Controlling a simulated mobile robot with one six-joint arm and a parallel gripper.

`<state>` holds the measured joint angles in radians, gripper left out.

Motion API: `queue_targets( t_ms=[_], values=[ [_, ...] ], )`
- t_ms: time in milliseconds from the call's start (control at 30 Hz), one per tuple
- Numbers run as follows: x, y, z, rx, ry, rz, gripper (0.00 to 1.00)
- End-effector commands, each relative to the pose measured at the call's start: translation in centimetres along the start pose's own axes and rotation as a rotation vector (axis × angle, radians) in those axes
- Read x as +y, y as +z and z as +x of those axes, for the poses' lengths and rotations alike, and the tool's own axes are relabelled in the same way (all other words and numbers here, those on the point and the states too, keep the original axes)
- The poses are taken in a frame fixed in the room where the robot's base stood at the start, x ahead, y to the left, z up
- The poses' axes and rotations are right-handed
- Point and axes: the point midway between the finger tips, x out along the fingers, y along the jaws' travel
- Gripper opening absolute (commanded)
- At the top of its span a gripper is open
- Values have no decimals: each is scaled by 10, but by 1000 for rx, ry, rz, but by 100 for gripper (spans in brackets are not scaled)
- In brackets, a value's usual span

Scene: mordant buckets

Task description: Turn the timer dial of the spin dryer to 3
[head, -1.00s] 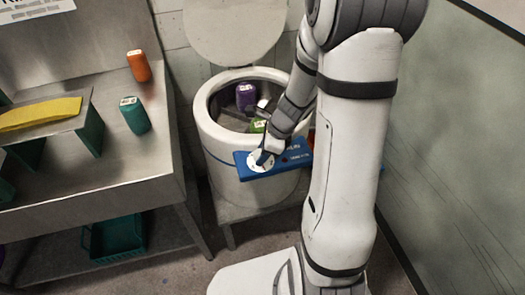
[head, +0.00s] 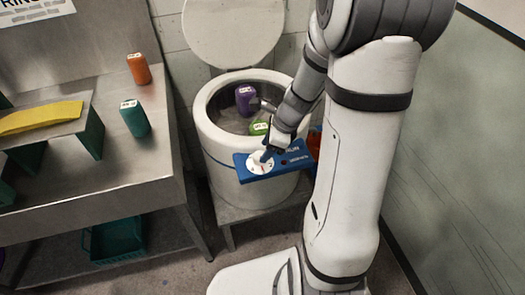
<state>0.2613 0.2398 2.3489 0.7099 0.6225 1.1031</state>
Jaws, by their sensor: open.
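The spin dryer (head: 228,184) is a white drum with its round lid (head: 232,30) raised against the wall. A blue control panel (head: 288,163) juts from its front. The white timer dial (head: 258,166) sits at the panel's left end, with a small orange-red mark on its face. My gripper (head: 266,155) points down at the dial's upper right and is open. Its fingers hide part of the dial, and I cannot tell whether they touch it. The dial's numbers are too small to read.
A purple block (head: 245,97) and a green block (head: 259,128) are in the drum. A metal bench (head: 95,185) at left holds an orange block (head: 139,68), a teal block (head: 135,118) and a yellow cloth (head: 40,117). A teal crate (head: 117,240) sits below.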

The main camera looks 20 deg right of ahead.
Motion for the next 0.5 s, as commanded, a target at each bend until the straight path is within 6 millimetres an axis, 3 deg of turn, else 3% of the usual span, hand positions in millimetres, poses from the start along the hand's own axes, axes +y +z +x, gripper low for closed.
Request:
queue_targets(
  t_ms=[33, 200, 500],
  values=[
    [-1, 1, -12, -1, -5, 0, 48],
    [-1, 0, -33, 0, -4, 0, 48],
    [0, 0, -41, 1, 0, 0, 48]
  ],
)
